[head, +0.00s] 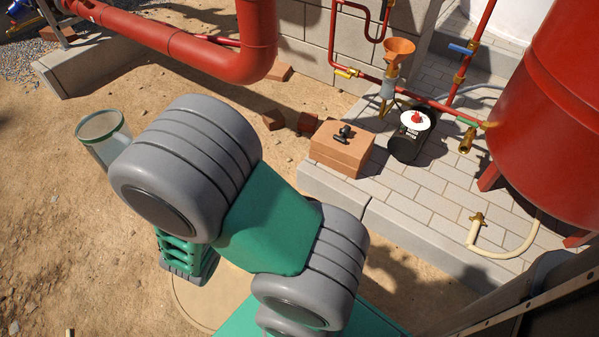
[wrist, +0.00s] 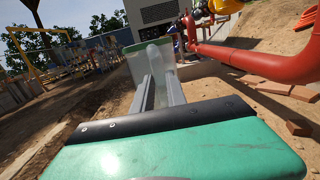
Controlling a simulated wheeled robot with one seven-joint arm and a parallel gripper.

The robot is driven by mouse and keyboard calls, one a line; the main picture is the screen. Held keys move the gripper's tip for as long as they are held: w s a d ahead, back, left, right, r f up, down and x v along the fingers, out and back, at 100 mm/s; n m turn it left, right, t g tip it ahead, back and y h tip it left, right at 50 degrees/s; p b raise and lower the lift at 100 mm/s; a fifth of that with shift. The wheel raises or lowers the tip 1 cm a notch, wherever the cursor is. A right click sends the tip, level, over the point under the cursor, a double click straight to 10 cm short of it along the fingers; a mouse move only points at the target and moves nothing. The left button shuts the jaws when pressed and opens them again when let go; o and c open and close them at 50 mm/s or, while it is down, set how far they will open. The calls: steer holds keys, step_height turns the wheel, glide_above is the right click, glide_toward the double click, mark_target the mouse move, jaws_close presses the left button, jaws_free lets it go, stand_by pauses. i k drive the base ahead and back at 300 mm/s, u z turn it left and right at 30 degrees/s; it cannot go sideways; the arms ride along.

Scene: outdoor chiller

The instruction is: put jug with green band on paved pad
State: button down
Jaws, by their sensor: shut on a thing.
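The jug with the green band (head: 100,130) is clear, with a green rim band, and shows at the left in the head view, partly hidden behind my arm. In the wrist view the jug (wrist: 139,62) stands between the two grey fingers of my gripper (wrist: 158,92), which is shut on it. My gripper is hidden behind my arm in the head view. The jug appears held above the sandy ground. The paved pad (head: 427,205) of light grey blocks lies at the right in the head view, well apart from the jug.
An orange funnel (head: 398,48) and red pipes rise behind. Loose bricks (head: 273,120) lie on the sand.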

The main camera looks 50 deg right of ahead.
mark_target(428, 220)
steer(key=u, duration=0.1)
steer(key=k, duration=0.65)
steer(key=z, duration=0.7)
steer(key=k, duration=0.5)
steer(key=z, duration=0.5)
